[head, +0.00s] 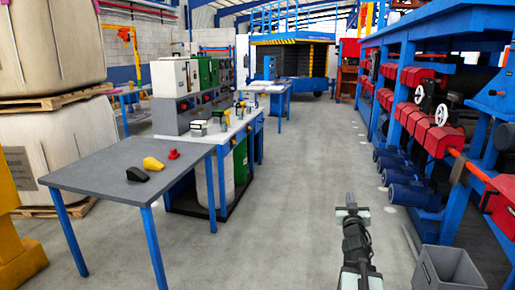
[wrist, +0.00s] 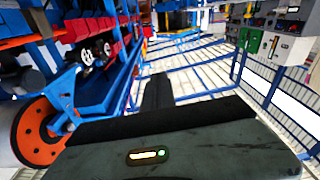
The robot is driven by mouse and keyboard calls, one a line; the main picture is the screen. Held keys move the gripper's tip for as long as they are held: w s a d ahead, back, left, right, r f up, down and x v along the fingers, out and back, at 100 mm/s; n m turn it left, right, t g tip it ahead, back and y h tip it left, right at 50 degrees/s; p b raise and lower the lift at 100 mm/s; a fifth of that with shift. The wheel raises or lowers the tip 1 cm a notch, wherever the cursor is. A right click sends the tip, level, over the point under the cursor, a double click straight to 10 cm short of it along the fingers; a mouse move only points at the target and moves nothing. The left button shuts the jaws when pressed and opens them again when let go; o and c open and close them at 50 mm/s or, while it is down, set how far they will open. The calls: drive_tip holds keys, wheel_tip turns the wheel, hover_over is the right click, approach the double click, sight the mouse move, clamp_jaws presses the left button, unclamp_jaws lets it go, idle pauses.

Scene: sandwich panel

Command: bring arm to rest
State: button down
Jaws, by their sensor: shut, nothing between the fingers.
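My arm rises from the bottom edge of the head view, right of the middle, over the grey floor. My gripper (head: 350,211) is at its upper end, shut and empty, and touches nothing that I can see. In the wrist view, a dark part of my own body with a small lit display fills the bottom, and the picture is tilted.
A grey table (head: 110,178) with dark, yellow and red objects stands at left, beside a workbench with jars and bottles. A grey bin (head: 447,270) stands right of my arm. Blue racking (head: 376,105) with red machinery lines the right. The middle aisle is clear.

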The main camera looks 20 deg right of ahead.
drive_tip(key=w+a+f+n+g+y, duration=0.1)
drive_tip(key=w+a+f+g+y, duration=0.3)
drive_tip(key=a, duration=0.7)
drive_tip(key=w+a+f+n+y, duration=0.1)
drive_tip(key=a+f, duration=0.5)
drive_tip(key=a, duration=0.5)
drive_tip(key=w+a+f+n+g+y, duration=0.1)
drive_tip(key=w+a+f+y, duration=0.3)
drive_tip(key=a, duration=0.7)
drive_tip(key=s+a+f+g, duration=0.4)
drive_tip(key=s+a+f, duration=0.2)
drive_tip(key=a+f, duration=0.1)
drive_tip(key=s+a+f+n+g+y, duration=0.1)
drive_tip(key=s+a+f+g, duration=0.1)
drive_tip(key=s+g, duration=0.35)
drive_tip(key=s+a+f+n+g, duration=0.1)
drive_tip(key=s+a+f+g, duration=0.15)
drive_tip(key=s, duration=0.55)
wheel_tip(320, 180, up, 24)
drive_tip(key=p, duration=2.4)
drive_tip(key=shift+s+d+r+t+p, duration=0.2)
drive_tip(key=shift+t+p, duration=0.1)
drive_tip(key=shift+t, duration=0.1)
drive_tip(key=shift+f, duration=0.15)
